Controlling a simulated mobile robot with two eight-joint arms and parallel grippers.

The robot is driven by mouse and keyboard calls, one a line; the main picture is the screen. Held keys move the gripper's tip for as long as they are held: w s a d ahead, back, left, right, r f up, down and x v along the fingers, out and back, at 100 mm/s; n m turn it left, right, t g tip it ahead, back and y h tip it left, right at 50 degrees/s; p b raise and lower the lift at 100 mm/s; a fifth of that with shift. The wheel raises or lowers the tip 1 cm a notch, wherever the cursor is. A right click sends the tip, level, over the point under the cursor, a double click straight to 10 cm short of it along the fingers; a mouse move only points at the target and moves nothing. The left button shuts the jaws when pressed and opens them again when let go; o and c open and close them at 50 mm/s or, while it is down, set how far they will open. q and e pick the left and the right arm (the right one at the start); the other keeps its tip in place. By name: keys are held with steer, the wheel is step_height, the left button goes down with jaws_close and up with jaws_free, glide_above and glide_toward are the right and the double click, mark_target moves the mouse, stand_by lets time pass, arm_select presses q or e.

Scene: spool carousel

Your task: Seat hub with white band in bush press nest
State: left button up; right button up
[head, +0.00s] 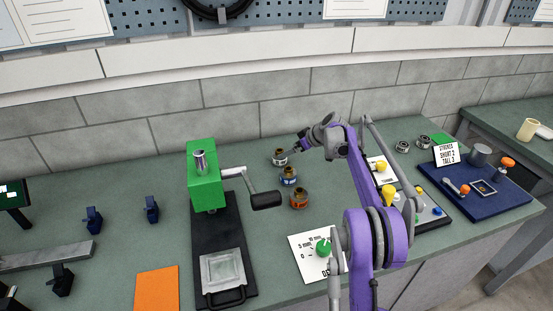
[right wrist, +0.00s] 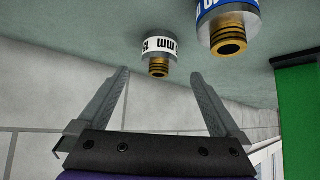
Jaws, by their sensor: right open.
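The hub with the white band (head: 280,158) stands on the green bench, farthest back in a row of three hubs. In the right wrist view the white-banded hub (right wrist: 158,46) shows dark print and a brass end, just beyond the fingertips and roughly between them. My right gripper (head: 298,149) is open and empty, close beside this hub; its spread fingers show in the right wrist view (right wrist: 161,76). The green press (head: 205,190) stands left of the hubs on a dark base, with a side lever. I cannot make out its nest clearly. My left gripper is not in view.
A blue-banded hub (head: 289,177) stands next to the white one, with an orange-banded hub (head: 299,199) in front. The press lever's black grip (head: 266,200) reaches toward them. A dial card (head: 306,258) lies in front. An orange mat (head: 157,289) lies left of the press.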

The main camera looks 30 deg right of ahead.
mark_target(280, 153)
steer(key=x, duration=0.7)
steer(key=shift+w+r+p, duration=0.1)
steer(key=shift+w+p, duration=0.25)
steer(key=shift+w, duration=0.05)
steer(key=shift+s+r, duration=0.1)
steer(key=shift+c, duration=0.7)
jaws_close()
